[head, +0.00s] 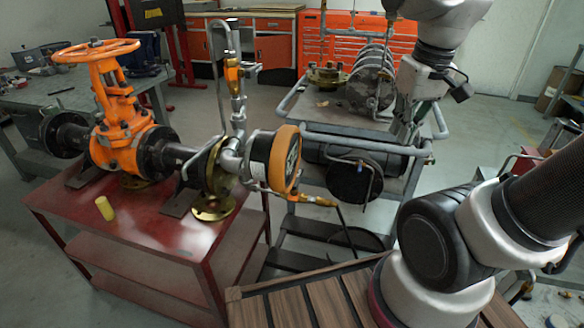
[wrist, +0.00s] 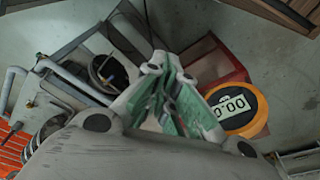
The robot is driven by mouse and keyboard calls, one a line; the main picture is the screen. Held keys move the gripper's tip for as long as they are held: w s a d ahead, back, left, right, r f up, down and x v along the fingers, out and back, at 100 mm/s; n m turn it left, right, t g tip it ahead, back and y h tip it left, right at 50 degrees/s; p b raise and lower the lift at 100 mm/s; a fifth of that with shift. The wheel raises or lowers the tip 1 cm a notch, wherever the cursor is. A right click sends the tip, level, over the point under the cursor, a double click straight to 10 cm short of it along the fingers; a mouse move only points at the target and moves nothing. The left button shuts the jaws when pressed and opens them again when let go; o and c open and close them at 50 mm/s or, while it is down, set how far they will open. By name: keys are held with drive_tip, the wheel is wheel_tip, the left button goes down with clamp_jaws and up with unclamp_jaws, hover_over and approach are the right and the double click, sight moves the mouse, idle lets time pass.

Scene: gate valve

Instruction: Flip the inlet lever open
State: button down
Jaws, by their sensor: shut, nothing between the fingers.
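An orange gate valve (head: 125,135) with a round handwheel (head: 95,51) stands on a red table. To its right is a gauge with an orange rim (head: 286,160); its display reads 00.0 in the wrist view (wrist: 236,107). One small orange-yellow lever valve (head: 232,76) sits on the upright pipe, and another orange-yellow one (head: 316,200) sits below and right of the gauge. I cannot tell which is the inlet lever. My gripper (head: 405,132) hangs to the right of the gauge, apart from both levers. Its green-padded fingers (wrist: 162,68) are shut and empty.
A grey cart (head: 430,150) with pipes and a motor-like part stands behind my gripper. The red table (head: 150,240) holds a small yellow cylinder (head: 104,208). A slatted wooden surface (head: 300,305) lies at the front. A hose hangs below the lower lever.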

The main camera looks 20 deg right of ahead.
drive_tip(key=w+a+f+n+y, duration=0.1)
drive_tip(key=w+a+f+n, duration=0.1)
drive_tip(key=w+a+f, duration=0.2)
drive_tip(key=w+a+f+n+g+y, duration=0.1)
drive_tip(key=w+a+f, duration=0.4)
drive_tip(key=w+f, duration=0.5)
drive_tip(key=w+a+f+n, duration=0.4)
drive_tip(key=w+f, duration=0.3)
drive_tip(key=w, duration=0.6)
drive_tip(key=shift+w+a+f+g+y, duration=0.25)
drive_tip(key=shift+w+a+g+y, duration=0.05)
drive_tip(key=shift+a+y, duration=0.15)
drive_tip(key=w+n, duration=0.1)
drive_tip(key=w+r+n+t, duration=0.1)
drive_tip(key=w+n, duration=0.1)
drive_tip(key=w+a+n, duration=0.1)
drive_tip(key=w, duration=0.1)
drive_tip(key=shift+r+t, duration=0.3)
drive_tip(key=shift+t, duration=0.1)
